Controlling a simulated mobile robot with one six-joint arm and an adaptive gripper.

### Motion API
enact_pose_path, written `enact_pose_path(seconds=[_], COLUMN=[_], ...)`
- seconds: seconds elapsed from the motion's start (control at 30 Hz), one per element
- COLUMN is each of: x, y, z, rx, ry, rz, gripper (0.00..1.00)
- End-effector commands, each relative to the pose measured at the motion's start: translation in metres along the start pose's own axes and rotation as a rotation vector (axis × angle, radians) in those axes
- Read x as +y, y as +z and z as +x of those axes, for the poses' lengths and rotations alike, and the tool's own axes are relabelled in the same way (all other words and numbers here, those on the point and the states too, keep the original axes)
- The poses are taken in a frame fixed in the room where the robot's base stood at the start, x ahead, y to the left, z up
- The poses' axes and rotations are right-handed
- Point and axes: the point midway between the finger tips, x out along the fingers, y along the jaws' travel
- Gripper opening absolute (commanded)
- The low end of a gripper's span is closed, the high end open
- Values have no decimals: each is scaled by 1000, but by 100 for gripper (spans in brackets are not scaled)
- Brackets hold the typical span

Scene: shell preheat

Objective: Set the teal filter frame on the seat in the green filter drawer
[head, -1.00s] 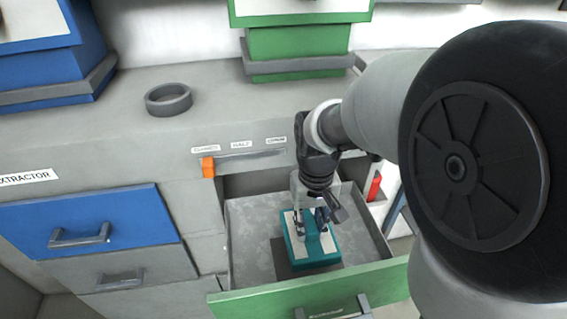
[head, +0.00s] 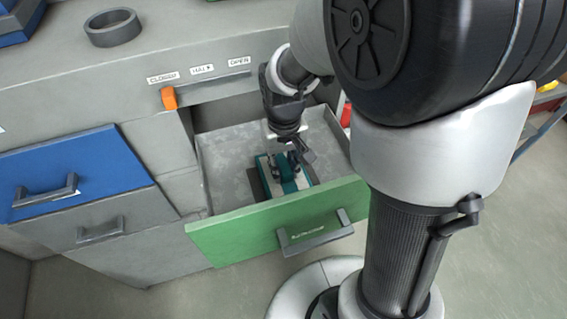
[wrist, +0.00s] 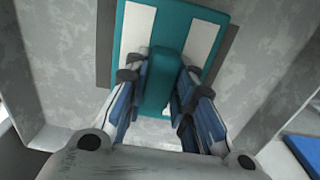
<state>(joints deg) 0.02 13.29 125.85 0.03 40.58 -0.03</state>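The teal filter frame (head: 288,184), with pale panels and a raised teal bar, is inside the open green filter drawer (head: 245,232). My gripper (wrist: 161,75) points down over it, its fingers on both sides of the bar, closed against it as far as the wrist view shows. A dark grey patch (wrist: 104,55), perhaps the seat or partly shadow, shows along both sides of the frame in the wrist view. In the head view it shows on the frame's left. Whether the frame's underside touches the seat is hidden.
The drawer's metal walls and green front surround my gripper. An orange lever (head: 169,98) sits by position labels above the drawer. A grey ring (head: 113,28) lies on the counter. The drawer floor left of the frame is clear.

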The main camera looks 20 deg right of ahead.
Motion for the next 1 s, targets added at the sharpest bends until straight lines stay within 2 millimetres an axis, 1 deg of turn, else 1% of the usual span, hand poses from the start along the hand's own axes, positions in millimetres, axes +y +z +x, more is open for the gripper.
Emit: enact_pose_path(seconds=[0.03,0.27,0.53,0.63,0.77,1.0], x=[0,0,0,0,0,0], y=[0,0,0,0,0,-1], z=[0,0,0,-3,-18,-71], rx=[0,-1,-1,0,2,4], ry=[0,0,0,0,0,0], rz=[0,0,0,0,0,0], gripper=[27,42,43,43,43,43])
